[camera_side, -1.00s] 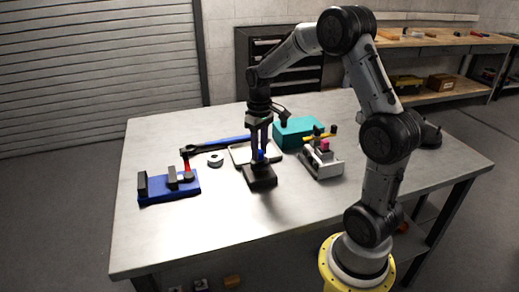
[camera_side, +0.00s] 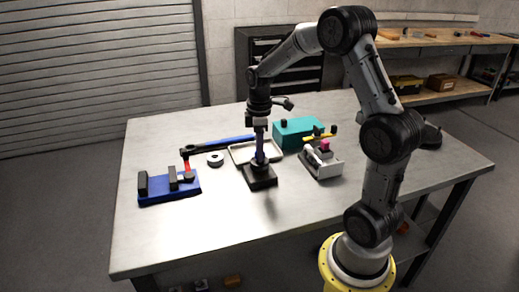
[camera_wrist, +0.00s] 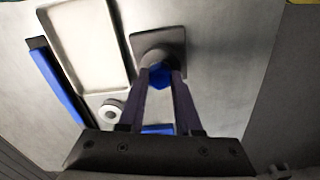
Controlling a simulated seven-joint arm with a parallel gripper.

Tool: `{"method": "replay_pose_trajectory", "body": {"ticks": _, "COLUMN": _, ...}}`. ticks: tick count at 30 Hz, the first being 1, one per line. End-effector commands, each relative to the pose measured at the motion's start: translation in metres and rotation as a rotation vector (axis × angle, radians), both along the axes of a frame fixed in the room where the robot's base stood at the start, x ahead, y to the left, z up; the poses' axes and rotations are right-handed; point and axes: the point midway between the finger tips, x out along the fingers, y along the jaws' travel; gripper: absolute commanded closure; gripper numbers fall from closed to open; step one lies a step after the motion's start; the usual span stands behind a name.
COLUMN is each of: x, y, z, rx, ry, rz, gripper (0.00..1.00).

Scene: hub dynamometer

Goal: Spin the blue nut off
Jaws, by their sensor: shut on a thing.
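The blue nut (camera_wrist: 160,76) sits on top of a dark post with a square base (camera_wrist: 170,40) in the wrist view. In the side view the dark base (camera_side: 260,177) stands on the table, in front of the white tray. My gripper (camera_wrist: 161,80) points down over the post with its two fingers shut on the blue nut. In the side view my gripper (camera_side: 260,155) is upright above the base, and its fingers mostly hide the nut. Any thread under the nut is hidden.
A white tray (camera_side: 240,152) lies just behind the base. A grey ring (camera_side: 215,159) and a blue fixture (camera_side: 168,188) are to the left. A teal box (camera_side: 298,132) and a grey fixture (camera_side: 323,162) stand to the right. The front table is clear.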

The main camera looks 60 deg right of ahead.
Motion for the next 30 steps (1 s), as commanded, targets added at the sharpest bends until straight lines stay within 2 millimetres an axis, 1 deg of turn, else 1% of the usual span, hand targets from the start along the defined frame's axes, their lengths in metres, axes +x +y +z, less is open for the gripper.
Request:
{"method": "replay_pose_trajectory", "body": {"ticks": 3, "x": -0.0002, "y": -0.0013, "z": 0.0002, "rx": -0.004, "ry": 0.0, "rz": 0.149, "gripper": 1.0}}
{"method": "replay_pose_trajectory", "body": {"ticks": 24, "x": 0.0001, "y": -0.0022, "z": 0.0015, "rx": -0.005, "ry": 0.001, "rz": 1.037, "gripper": 1.0}}
{"method": "replay_pose_trajectory", "body": {"ticks": 27, "x": 0.0002, "y": -0.0024, "z": 0.0016, "rx": -0.006, "ry": 0.001, "rz": 1.156, "gripper": 1.0}}
{"method": "replay_pose_trajectory", "body": {"ticks": 30, "x": 0.0002, "y": -0.0024, "z": 0.0018, "rx": -0.006, "ry": 0.001, "rz": 1.24, "gripper": 1.0}}
